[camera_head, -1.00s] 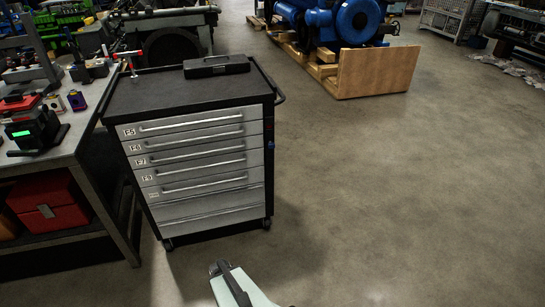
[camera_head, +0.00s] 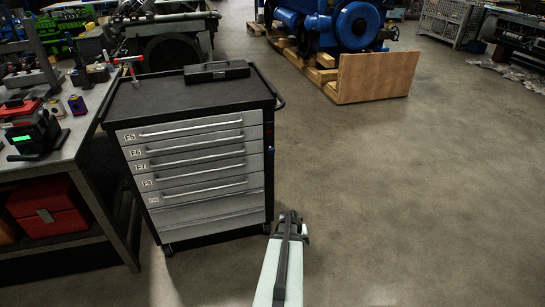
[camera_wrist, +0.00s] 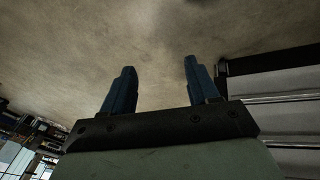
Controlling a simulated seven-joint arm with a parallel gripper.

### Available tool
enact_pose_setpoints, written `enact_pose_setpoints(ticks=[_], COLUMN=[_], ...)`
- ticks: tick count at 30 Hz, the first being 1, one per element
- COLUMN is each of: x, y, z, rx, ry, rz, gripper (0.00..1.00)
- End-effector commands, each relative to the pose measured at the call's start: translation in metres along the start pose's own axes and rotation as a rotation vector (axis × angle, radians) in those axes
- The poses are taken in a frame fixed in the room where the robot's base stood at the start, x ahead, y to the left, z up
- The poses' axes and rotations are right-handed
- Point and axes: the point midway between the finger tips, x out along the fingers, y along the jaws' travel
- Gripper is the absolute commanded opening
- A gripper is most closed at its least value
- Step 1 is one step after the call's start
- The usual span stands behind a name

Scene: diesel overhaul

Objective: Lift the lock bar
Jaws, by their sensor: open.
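A grey tool cabinet (camera_head: 206,205) with several labelled drawers and a black top stands at centre left. A dark upright strip (camera_head: 268,160) with small red and blue marks runs down its right front edge; I cannot tell for sure whether this is the lock bar. My gripper (camera_head: 291,222) is low in front of the cabinet's right front corner, apart from it. In the wrist view my gripper (camera_wrist: 158,65) is open and empty, its two blue-black fingers over bare floor. Drawer fronts (camera_wrist: 280,100) show on the right of that view.
A workbench (camera_head: 75,150) with devices and a red box (camera_head: 50,208) stands at left. A blue engine (camera_head: 340,25) on a wooden pallet is behind. The floor (camera_head: 430,200) at right is clear.

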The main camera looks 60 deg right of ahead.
Motion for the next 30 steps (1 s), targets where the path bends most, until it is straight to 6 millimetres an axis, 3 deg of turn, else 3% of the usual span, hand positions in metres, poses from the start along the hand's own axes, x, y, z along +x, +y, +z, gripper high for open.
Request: enact_pose_setpoints(ticks=[1, 3, 6, 11, 15, 21, 30], x=[0.002, -0.001, -0.010, -0.032, -0.053, -0.097, -0.153], y=[0.020, 0.037, 0.051, 0.052, 0.041, 0.012, -0.023], z=[-0.027, -0.059, -0.103, -0.168, -0.210, -0.248, -0.259], rx=[0.021, 0.034, 0.035, 0.012, -0.015, -0.056, -0.042], ry=[0.076, 0.185, 0.341, 0.603, 0.825, 1.116, 1.367], rz=[0.028, 0.059, 0.088, 0.093, 0.047, -0.099, -0.373], gripper=[0.60, 0.60, 0.60, 0.60, 0.60, 0.60, 0.60])
